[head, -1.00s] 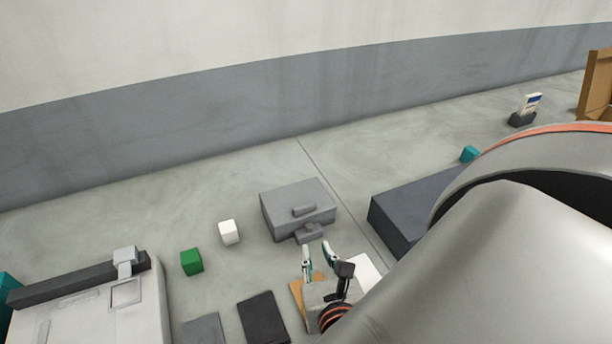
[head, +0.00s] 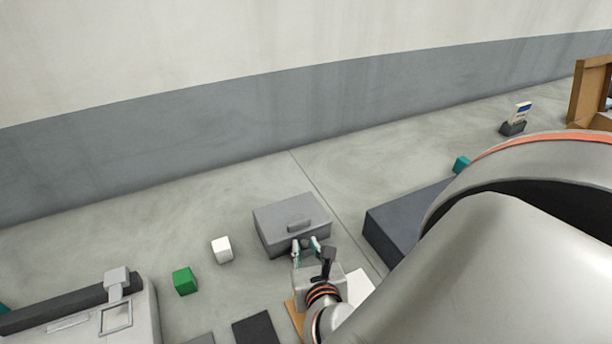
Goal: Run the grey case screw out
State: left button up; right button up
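The grey case (head: 282,226) stands on the grey surface in the middle of the head view, with a handle-like bar on its top. A small dark round part, seemingly the case screw (head: 306,243), shows at its front side. My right gripper (head: 306,241) is at that front side, its two fingers apart on either side of the part. I cannot tell whether the fingers touch it. The fingers and hand hide most of the screw and its mount. My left gripper is not in view.
A white cube (head: 222,249) and a green cube (head: 184,281) lie left of the case. A dark grey block (head: 402,222) stands to the right, partly behind my arm. A light machine (head: 135,325) is at lower left. The surface behind the case is clear.

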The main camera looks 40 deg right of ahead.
jog(key=shift+c, duration=0.4)
grip_shut()
jog(key=shift+d+r+n+y, duration=0.1)
jog(key=shift+n+y, duration=0.2)
jog(key=shift+n, duration=0.1)
jog(key=n+t+y, duration=0.1)
jog(key=n+y, duration=0.3)
jog(key=shift+s+d+t+y, duration=0.2)
jog(key=shift+d+t+y, duration=0.2)
jog(key=shift+d+n+y, duration=0.25)
jog(key=shift+n+y, duration=1.05)
jog(key=shift+y, duration=0.2)
jog(key=shift+n+y, duration=0.3)
